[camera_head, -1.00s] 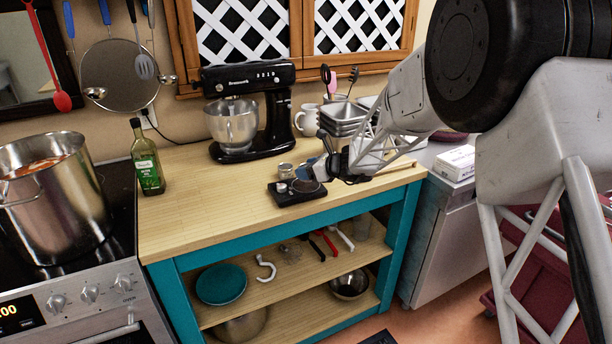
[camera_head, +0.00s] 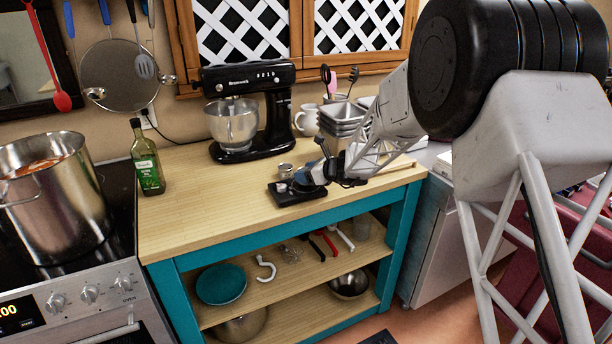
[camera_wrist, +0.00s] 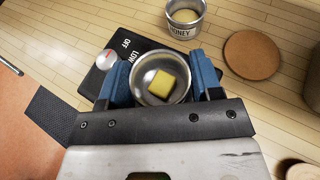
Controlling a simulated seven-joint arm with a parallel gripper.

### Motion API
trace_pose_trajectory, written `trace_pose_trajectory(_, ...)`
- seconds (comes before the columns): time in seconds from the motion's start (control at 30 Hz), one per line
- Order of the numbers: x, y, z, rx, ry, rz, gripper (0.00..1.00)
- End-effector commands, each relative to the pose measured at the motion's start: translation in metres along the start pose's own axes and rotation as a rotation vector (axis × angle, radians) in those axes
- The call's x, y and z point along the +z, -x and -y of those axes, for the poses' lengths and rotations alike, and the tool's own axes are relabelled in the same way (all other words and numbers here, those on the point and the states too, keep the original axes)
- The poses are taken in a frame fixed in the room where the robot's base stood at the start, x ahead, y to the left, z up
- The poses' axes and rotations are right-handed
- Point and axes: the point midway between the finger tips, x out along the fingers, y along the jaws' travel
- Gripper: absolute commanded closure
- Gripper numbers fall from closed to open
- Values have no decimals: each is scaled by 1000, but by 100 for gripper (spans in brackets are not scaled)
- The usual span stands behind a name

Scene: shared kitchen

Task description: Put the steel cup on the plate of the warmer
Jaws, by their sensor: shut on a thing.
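The steel cup (camera_wrist: 139,91) is between the two blue fingers of my gripper (camera_wrist: 160,85) in the wrist view, with a yellow block (camera_wrist: 165,84) inside it. My gripper is shut on the cup. My gripper (camera_head: 306,179) is over the warmer's right part there. The plate is hidden, and I cannot tell whether the cup touches it.
A honey tin (camera_wrist: 184,27) stands just beyond the warmer. A round cork mat (camera_wrist: 253,55) lies to its right in the wrist view. A stand mixer (camera_head: 262,125) and steel pans (camera_head: 343,122) stand behind.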

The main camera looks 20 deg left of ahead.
Motion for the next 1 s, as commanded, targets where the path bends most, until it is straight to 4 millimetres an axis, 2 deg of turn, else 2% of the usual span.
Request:
trace_pose_trajectory(0.13,-8,-3,0,0,1,0,67)
trace_pose_trajectory(0.57,-11,-5,0,0,1,0,67)
trace_pose_trajectory(0.6,-11,-5,-1,0,1,0,35)
trace_pose_trajectory(0.73,-11,-4,-1,0,1,0,16)
trace_pose_trajectory(1.0,-11,-4,0,0,1,0,16)
